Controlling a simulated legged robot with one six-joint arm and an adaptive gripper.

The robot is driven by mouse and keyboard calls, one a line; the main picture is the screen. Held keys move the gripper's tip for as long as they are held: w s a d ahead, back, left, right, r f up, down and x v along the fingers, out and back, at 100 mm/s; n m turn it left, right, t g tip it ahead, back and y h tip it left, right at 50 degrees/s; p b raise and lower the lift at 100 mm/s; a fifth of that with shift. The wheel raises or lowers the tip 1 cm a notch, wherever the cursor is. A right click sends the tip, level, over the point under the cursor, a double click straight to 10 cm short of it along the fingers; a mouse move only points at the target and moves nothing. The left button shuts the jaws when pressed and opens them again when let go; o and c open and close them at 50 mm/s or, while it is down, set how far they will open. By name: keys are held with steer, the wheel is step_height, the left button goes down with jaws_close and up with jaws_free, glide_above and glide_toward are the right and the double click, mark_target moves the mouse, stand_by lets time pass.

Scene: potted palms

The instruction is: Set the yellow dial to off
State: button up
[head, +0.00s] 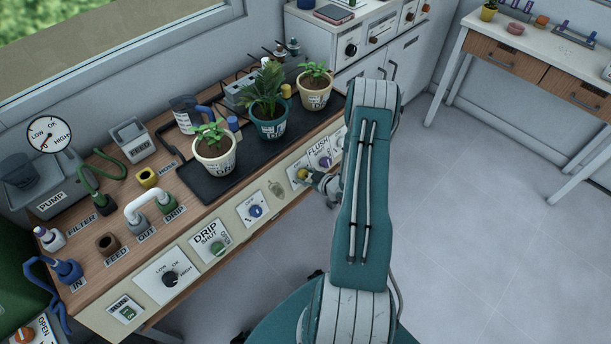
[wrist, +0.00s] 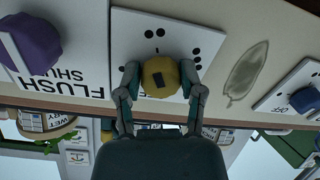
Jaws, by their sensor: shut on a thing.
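The yellow dial (wrist: 160,77) sits on a white plate (wrist: 125,45) with black dots on the bench's front panel. In the wrist view my gripper (wrist: 160,84) has its fingers on either side of the dial, shut on it. A small dark mark shows on the dial's face. In the head view the yellow dial (head: 302,175) is at the front panel, with my gripper (head: 312,179) reaching it from the right. The fingertips are small there and partly hidden by my arm.
A purple dial (wrist: 30,45) with a FLUSH SHUT label is beside it. A blue dial (head: 256,211) and a green dial (head: 218,248) are on the same panel. Potted plants stand on a black tray (head: 190,182) above. The floor at right is clear.

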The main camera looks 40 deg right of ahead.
steer(key=n, duration=0.7)
steer(key=shift+w+d+r, duration=0.1)
steer(key=shift+r, duration=0.05)
steer(key=n, duration=0.3)
steer(key=shift+h, duration=0.3)
steer(key=n, duration=0.7)
steer(key=shift+h, duration=0.3)
steer(key=n, duration=0.4)
steer(key=shift+a, duration=0.25)
steer(key=n, duration=0.3)
steer(key=shift+n, duration=0.3)
steer(key=shift+a+n+t, duration=0.1)
steer(key=shift+n+t, duration=0.2)
steer(key=shift+n, duration=1.5)
